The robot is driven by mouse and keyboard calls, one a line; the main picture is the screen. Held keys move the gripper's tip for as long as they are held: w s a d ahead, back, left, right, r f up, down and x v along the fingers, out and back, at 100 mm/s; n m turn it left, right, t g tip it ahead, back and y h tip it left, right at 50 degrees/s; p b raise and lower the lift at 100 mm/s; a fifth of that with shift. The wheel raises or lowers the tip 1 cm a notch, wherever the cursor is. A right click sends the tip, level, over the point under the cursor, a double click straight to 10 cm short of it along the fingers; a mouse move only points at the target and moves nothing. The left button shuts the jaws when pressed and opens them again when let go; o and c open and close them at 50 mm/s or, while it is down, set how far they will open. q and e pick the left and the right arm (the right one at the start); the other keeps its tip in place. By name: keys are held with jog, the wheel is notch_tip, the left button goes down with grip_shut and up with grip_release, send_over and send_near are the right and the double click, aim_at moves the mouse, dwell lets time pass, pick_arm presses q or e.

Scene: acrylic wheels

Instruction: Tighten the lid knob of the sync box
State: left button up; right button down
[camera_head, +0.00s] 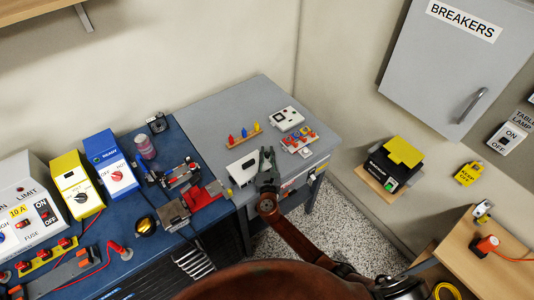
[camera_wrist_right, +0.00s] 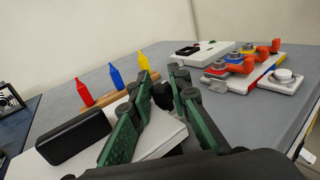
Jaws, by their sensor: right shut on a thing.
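A white box with a black panel (camera_head: 242,168), which I take to be the sync box, sits near the front of the grey table. In the right wrist view, its white top (camera_wrist_right: 60,155) shows beneath the fingers. My right gripper (camera_head: 267,153) is over the box's right end. In the right wrist view, the gripper's green fingers (camera_wrist_right: 164,88) are shut around a small dark knob (camera_wrist_right: 162,96). The fingers hide most of the knob and part of the box, so I cannot tell how far the lid is seated. My left gripper is not in view.
A wooden strip with red, blue and yellow pegs (camera_head: 244,133) stands behind the box. The blue bench (camera_head: 110,235) at left is crowded.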

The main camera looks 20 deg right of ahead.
jog(key=c, duration=1.8)
grip_release()
jog(key=shift+o, duration=0.2)
jog(key=v, duration=1.2)
